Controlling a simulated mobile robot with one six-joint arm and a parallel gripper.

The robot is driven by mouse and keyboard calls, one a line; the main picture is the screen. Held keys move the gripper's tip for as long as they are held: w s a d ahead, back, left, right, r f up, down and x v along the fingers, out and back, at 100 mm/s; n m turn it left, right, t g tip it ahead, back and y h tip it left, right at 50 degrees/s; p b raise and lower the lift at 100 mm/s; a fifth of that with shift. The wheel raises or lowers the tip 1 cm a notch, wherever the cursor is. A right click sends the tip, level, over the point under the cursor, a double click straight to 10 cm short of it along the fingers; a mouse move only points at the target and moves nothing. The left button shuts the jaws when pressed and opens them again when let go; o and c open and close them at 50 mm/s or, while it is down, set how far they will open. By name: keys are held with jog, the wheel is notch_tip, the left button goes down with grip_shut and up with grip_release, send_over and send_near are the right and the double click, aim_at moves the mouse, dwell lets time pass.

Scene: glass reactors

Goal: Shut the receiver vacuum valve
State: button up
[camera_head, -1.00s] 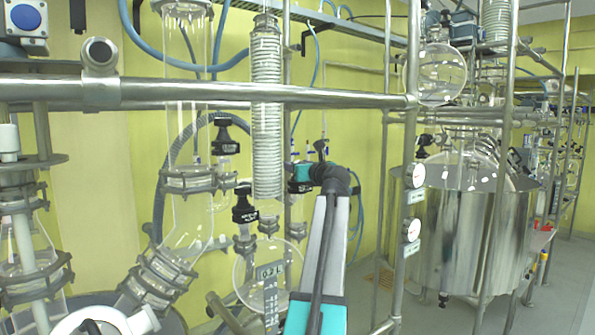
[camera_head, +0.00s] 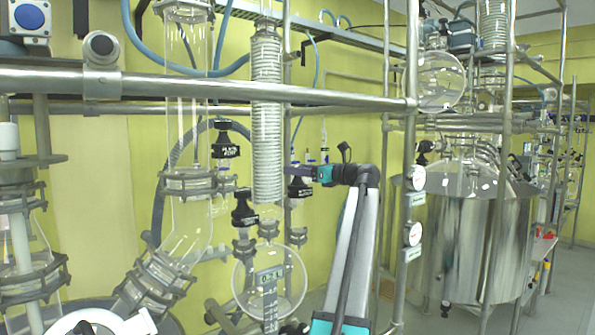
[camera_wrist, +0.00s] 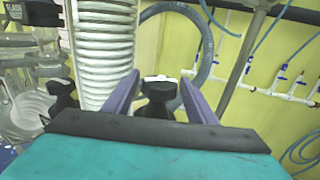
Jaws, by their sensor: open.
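A black valve knob (camera_head: 299,188) sits on glass pipework right of the metal coil, with a small tag below it. My gripper (camera_head: 304,171) reaches it from the right. In the wrist view my gripper (camera_wrist: 159,82) is open, and its two purple fingers stand either side of a black knob (camera_wrist: 158,92) with a white bar on top. I cannot tell whether the fingers touch it. Two other black knobs, a lower one (camera_head: 243,207) and an upper one (camera_head: 225,140), stand to the left. The tags are too small to read surely. The round glass flask (camera_head: 290,289) hangs below.
A steel rail (camera_head: 215,90) crosses in front, above my arm. The ribbed coil (camera_wrist: 104,48) stands close left of my fingers, and another black knob (camera_wrist: 61,95) is further left. A steel upright (camera_head: 405,200) with gauges stands to the right.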

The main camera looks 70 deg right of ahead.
jog(key=shift+d+n+y, duration=0.2)
jog(key=shift+n+y, duration=0.3)
jog(key=shift+y, duration=0.3)
jog(key=shift+a+y, duration=0.15)
jog(key=shift+y, duration=0.15)
jog(key=c, duration=0.9)
jog(key=shift+o, duration=0.2)
jog(key=shift+a+p, duration=0.1)
jog(key=shift+p, duration=0.2)
jog(key=shift+a+h+p, duration=0.1)
jog(key=shift+h+p, duration=0.35)
jog(key=shift+h, duration=0.15)
jog(key=shift+m+h, duration=0.3)
jog(key=shift+m, duration=0.1)
jog(key=shift+m+g+h+p, duration=0.7)
jog(key=shift+m+h+p, duration=0.5)
jog(key=shift+h+p, duration=0.5)
